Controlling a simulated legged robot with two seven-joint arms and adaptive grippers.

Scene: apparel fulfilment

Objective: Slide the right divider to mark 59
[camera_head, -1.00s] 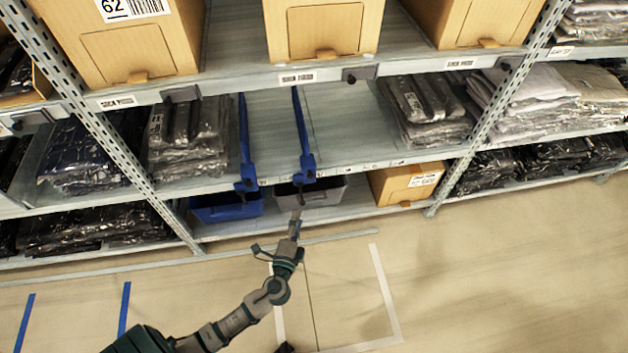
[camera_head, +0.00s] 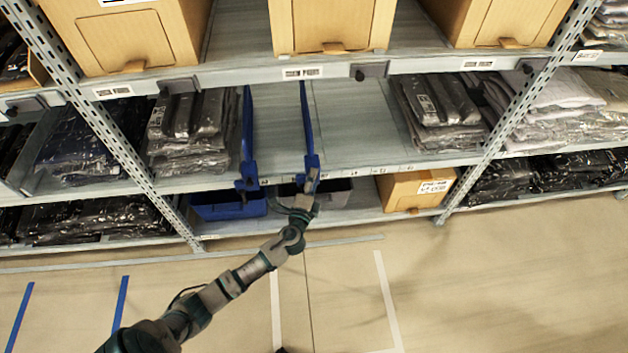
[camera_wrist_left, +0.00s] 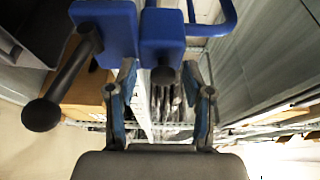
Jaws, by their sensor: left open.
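The right divider (camera_head: 309,130) is a slim blue bar on the middle shelf, with a blue clamp at the shelf's front edge. The left divider (camera_head: 247,140) stands apart to its left. The shelf edge carries small marks (camera_head: 345,173), too small to read. My left gripper (camera_head: 310,182) is at the right divider's front clamp. In the left wrist view my left gripper (camera_wrist_left: 160,75) is open, its fingers either side of a dark knob below a blue block (camera_wrist_left: 162,35). Contact cannot be told. A second blue block (camera_wrist_left: 105,35) with a black ball-ended lever (camera_wrist_left: 42,113) is beside it. My right gripper is out of view.
Bagged garments lie left (camera_head: 190,130) and right (camera_head: 437,110) on the middle shelf (camera_head: 358,110), which is bare right of the right divider. Cardboard boxes (camera_head: 335,22) stand above.

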